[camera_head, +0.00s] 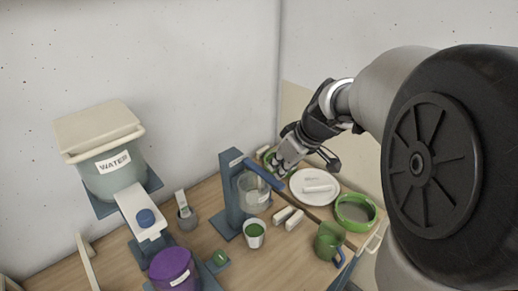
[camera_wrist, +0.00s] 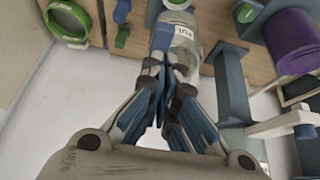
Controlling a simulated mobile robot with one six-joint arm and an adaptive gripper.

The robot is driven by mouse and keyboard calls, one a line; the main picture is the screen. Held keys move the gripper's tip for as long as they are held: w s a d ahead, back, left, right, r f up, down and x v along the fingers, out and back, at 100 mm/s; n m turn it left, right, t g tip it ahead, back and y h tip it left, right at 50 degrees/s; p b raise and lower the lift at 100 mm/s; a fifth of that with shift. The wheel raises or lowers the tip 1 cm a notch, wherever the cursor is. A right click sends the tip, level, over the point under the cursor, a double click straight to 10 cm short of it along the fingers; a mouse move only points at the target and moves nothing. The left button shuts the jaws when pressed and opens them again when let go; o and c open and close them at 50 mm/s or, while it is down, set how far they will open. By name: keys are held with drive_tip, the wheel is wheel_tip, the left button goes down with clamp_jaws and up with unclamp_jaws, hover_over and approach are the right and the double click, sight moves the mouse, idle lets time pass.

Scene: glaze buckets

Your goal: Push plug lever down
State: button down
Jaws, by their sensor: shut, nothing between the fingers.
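A blue stand (camera_head: 232,200) holds a clear jar (camera_head: 252,196); a blue bar (camera_head: 263,174) slants down to the right from the stand's top, above the jar. It looks like the plug lever, though I cannot be sure. My gripper (camera_head: 279,167) is shut and empty, pointing down by the bar's right end. Whether it touches the bar is not clear. In the wrist view my gripper (camera_wrist: 165,70) has its fingers together in front of a labelled jar (camera_wrist: 182,32). The blue stand (camera_wrist: 232,82) is to its right.
A WATER bucket (camera_head: 112,178) stands at left above a white arm with a blue knob (camera_head: 145,217).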

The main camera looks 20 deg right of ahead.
drive_tip(key=s+d+f+p+v, duration=0.1)
drive_tip(key=s+v, duration=0.1)
drive_tip(key=v, duration=0.8)
drive_tip(key=shift+r+p, duration=0.3)
drive_tip(key=shift+p, duration=0.1)
drive_tip(key=shift+s, duration=0.1)
